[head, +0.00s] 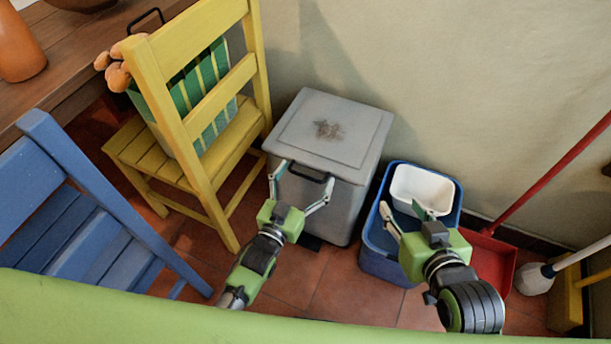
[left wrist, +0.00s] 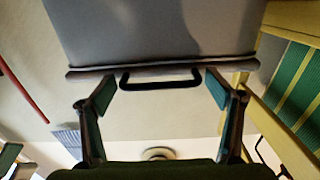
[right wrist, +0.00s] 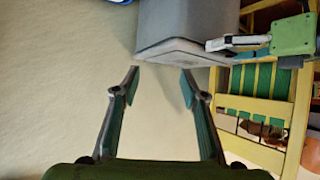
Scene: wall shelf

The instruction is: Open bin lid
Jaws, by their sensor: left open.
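A grey bin (head: 344,212) with a flat, closed lid (head: 355,125) stands against the wall. The lid has a dark smudge on top. A black handle (head: 305,173) is at its front edge. My left gripper (head: 304,178) is open at the front of the bin, one finger on each side of the handle. The left wrist view shows the handle (left wrist: 160,79) between the spread fingers, with nothing gripped. My right gripper (head: 403,212) is open and empty, over the blue tub right of the bin. The right wrist view shows the bin (right wrist: 185,25) beyond its spread fingers.
A blue tub (head: 386,264) with a white container (head: 423,188) stands close right of the bin. A yellow chair (head: 195,110) holding a green striped bag stands left. A blue chair (head: 80,225) is at front left. A red dustpan (head: 490,262) and a mop (head: 533,278) are at right.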

